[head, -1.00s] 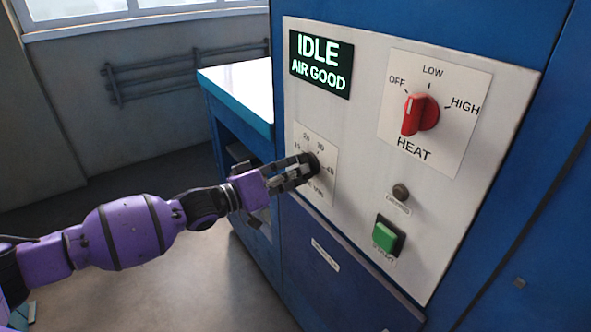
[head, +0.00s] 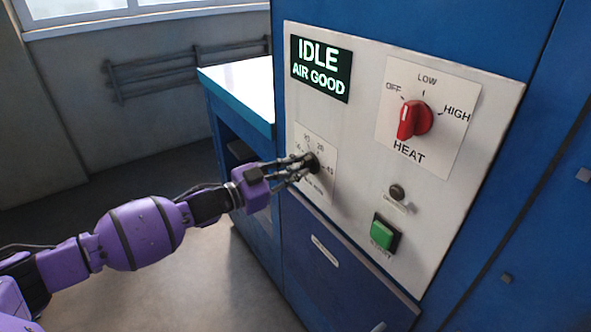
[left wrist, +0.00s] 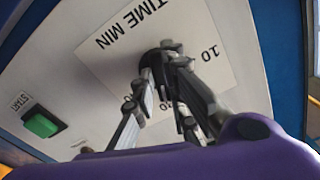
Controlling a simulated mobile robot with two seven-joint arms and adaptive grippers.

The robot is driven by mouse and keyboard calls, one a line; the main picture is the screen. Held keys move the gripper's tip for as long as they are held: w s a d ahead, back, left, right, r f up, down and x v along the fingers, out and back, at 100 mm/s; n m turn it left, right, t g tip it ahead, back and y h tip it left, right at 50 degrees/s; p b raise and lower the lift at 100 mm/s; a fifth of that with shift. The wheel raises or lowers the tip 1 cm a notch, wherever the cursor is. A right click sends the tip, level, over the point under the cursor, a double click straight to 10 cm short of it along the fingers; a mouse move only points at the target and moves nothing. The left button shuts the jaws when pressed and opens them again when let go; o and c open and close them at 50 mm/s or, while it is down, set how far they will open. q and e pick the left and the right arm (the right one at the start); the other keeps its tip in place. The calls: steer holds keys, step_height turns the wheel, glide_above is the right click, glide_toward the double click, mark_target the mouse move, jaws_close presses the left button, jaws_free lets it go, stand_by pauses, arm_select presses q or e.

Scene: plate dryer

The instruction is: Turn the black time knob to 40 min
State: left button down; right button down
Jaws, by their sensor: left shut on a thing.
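The black time knob (head: 312,163) sits on a white dial plate (head: 327,152) at the lower left of the control panel. My left gripper (head: 303,166) reaches it from the left and is shut on it. In the left wrist view the fingers (left wrist: 163,62) close around the knob (left wrist: 172,45), with "TIME MIN" and "10" readable on the plate (left wrist: 120,60). The fingers hide part of the dial, and I cannot tell which mark the knob points to. My right gripper is not in view.
The display (head: 320,68) reads "IDLE AIR GOOD". A red heat knob (head: 414,119) is at the upper right, pointing near OFF. Below are a small dark button (head: 397,192) and a green start button (head: 383,234). A blue counter (head: 238,92) stands behind the arm.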

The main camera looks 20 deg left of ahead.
arm_select(q)
steer(key=m, duration=0.5)
steer(key=shift+r+m+p, duration=0.1)
steer(key=shift+m+p, duration=0.2)
steer(key=m, duration=0.5)
steer(key=shift+a, duration=0.1)
steer(key=shift+m, duration=0.3)
steer(key=c, duration=1.8)
jaws_free()
steer(key=shift+o, duration=0.2)
steer(key=v, duration=1.2)
steer(key=shift+w, duration=0.1)
